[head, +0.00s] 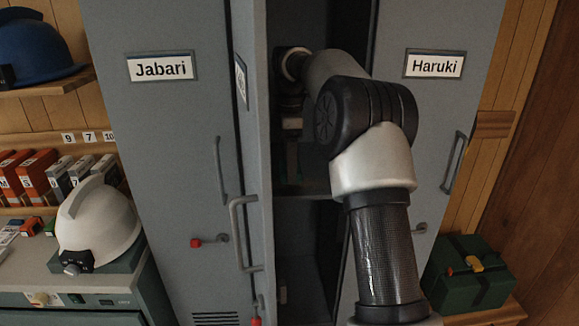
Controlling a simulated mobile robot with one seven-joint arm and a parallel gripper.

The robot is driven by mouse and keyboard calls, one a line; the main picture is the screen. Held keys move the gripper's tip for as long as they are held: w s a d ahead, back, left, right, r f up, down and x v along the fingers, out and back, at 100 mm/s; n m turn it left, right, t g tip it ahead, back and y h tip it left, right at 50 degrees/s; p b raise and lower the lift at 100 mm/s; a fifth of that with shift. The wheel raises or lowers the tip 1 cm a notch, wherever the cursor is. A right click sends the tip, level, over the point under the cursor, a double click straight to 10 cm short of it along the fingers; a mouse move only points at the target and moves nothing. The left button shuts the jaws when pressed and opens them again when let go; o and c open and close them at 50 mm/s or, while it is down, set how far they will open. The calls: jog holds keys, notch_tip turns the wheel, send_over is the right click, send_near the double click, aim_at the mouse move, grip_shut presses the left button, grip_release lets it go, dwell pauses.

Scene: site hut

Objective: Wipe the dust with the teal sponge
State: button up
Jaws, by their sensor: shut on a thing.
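My arm reaches into the open middle locker (300,225), between the doors marked Jabari and Haruki. My gripper (292,124) is inside it, in shadow, pointing down above an inner shelf (300,190). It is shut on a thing. A narrow dark greenish shape (292,160) shows just below the gripper; it looks like the teal sponge, but the shade hides its outline. Whether it touches the shelf I cannot tell. I cannot make out any dust; my arm covers much of the locker's inside.
The open locker door (252,150) stands edge-on close left of my arm. The Haruki door (440,120) is close on the right. A white helmet (97,220) sits on the left counter, a blue helmet (35,48) above. A green box (468,280) stands at lower right.

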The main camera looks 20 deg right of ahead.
aim_at(281, 160)
jog(key=shift+s+a, duration=0.15)
jog(key=shift+s, duration=0.25)
jog(key=shift+w+a+r+p, duration=0.1)
jog(key=shift+w+a+p, duration=0.05)
jog(key=shift+a+p, duration=0.35)
jog(key=shift+w+a+r+p, duration=0.15)
jog(key=shift+a+p, duration=0.1)
jog(key=shift+a, duration=0.3)
jog(key=shift+w+d+r+p, duration=0.15)
jog(key=shift+w+p, duration=0.2)
jog(key=shift+p, duration=0.5)
jog(key=shift+w+p, duration=0.65)
jog(key=shift+p, duration=0.45)
jog(key=shift+w+d+p, duration=0.15)
jog(key=shift+w+p, duration=0.2)
jog(key=shift+p, duration=0.2)
jog(key=shift+w+d+r+p, duration=0.1)
jog(key=shift+w+p, duration=0.3)
jog(key=shift+p, duration=0.5)
jog(key=w+p, duration=0.1)
jog(key=p, duration=0.1)
jog(key=w+p, duration=0.1)
jog(key=p, duration=0.1)
jog(key=shift+w+d, duration=0.15)
jog(key=shift+d, duration=0.1)
